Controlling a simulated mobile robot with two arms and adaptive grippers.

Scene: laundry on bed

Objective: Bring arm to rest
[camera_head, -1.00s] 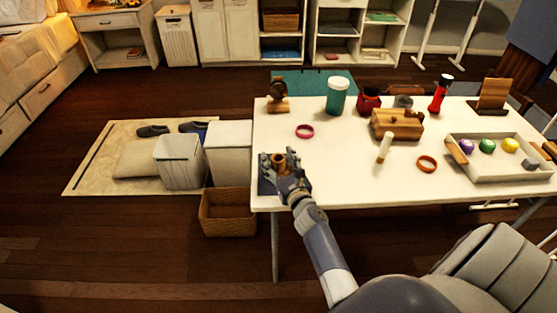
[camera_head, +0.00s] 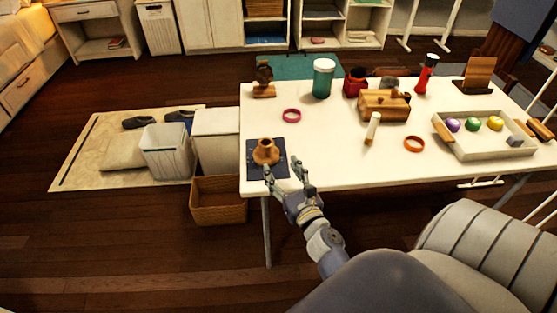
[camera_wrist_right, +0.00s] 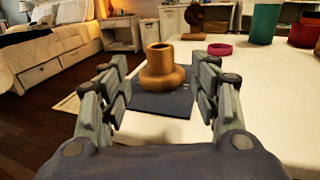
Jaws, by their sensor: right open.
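My right gripper (camera_head: 287,182) is open and empty at the front left edge of the white table (camera_head: 330,165). Its fingers point toward a small brown wooden pot-like piece (camera_head: 265,151) with a narrow neck, which stands upright on a dark blue mat (camera_head: 281,163). In the right wrist view the brown piece (camera_wrist_right: 161,68) shows beyond and between the spread fingers (camera_wrist_right: 160,90), apart from them. My left gripper does not show in these views.
On the table are a pink ring (camera_head: 291,115), a teal jar (camera_head: 323,78), a wooden box (camera_head: 383,106), a white cylinder (camera_head: 372,128), an orange ring (camera_head: 414,144) and a tray (camera_head: 490,153) of coloured balls. A wicker basket (camera_head: 218,201) stands on the floor left of the table.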

